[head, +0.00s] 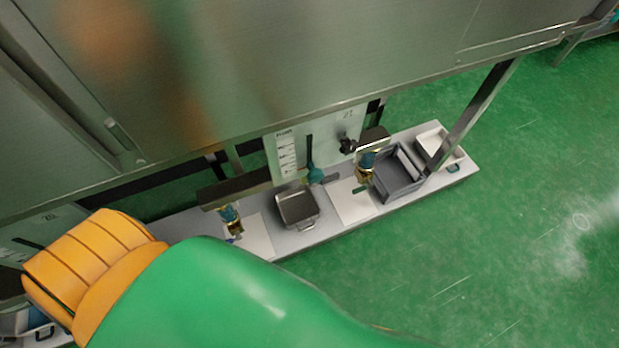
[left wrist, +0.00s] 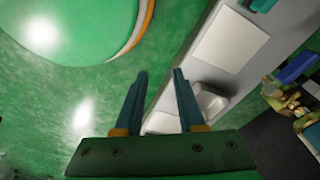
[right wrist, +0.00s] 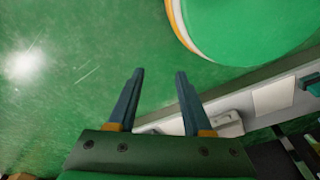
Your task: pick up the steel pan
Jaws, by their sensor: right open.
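The steel pan (head: 297,208) is a rectangular, open metal pan with a small handle at its near end. It sits upright on the grey shelf (head: 328,225) under the machine, between two white squares, in the head view. My left gripper (left wrist: 160,73) is open and empty in the left wrist view. My right gripper (right wrist: 160,72) is open and empty in the right wrist view. Neither gripper shows in the head view, and both are clear of the pan.
White squares (head: 258,240) and (head: 351,203) flank the pan. A dark grey bin (head: 414,190) and a white tray (head: 459,155) stand to the right. A teal round-headed tool (head: 315,175) is behind the pan. Metal panels (head: 300,60) overhang the shelf. Green floor (head: 480,270) is open in front.

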